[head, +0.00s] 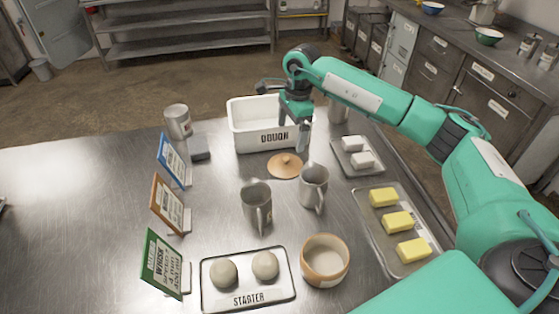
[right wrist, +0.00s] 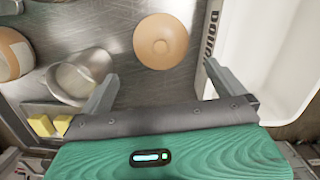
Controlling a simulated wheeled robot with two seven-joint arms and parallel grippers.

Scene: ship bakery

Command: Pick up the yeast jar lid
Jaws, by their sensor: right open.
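The yeast jar lid (head: 285,166) is a round tan disc with a small knob, lying flat on the steel table in front of the white dough bin. In the right wrist view the lid (right wrist: 160,41) lies beyond the fingertips, roughly centred between them. My right gripper (head: 301,135) is above the table by the bin's right front corner, behind the lid. In the right wrist view its fingers (right wrist: 160,82) are spread apart with nothing between them. A tan and white open jar (head: 324,260) stands at the table's front. My left gripper is not in view.
The dough bin (head: 263,142) stands close behind the lid. Two metal mugs (head: 257,204) (head: 314,186) stand in front of it. A butter tray (head: 408,262) is at the right, a starter tray (head: 247,300) at the front, and upright cards (head: 170,208) at the left.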

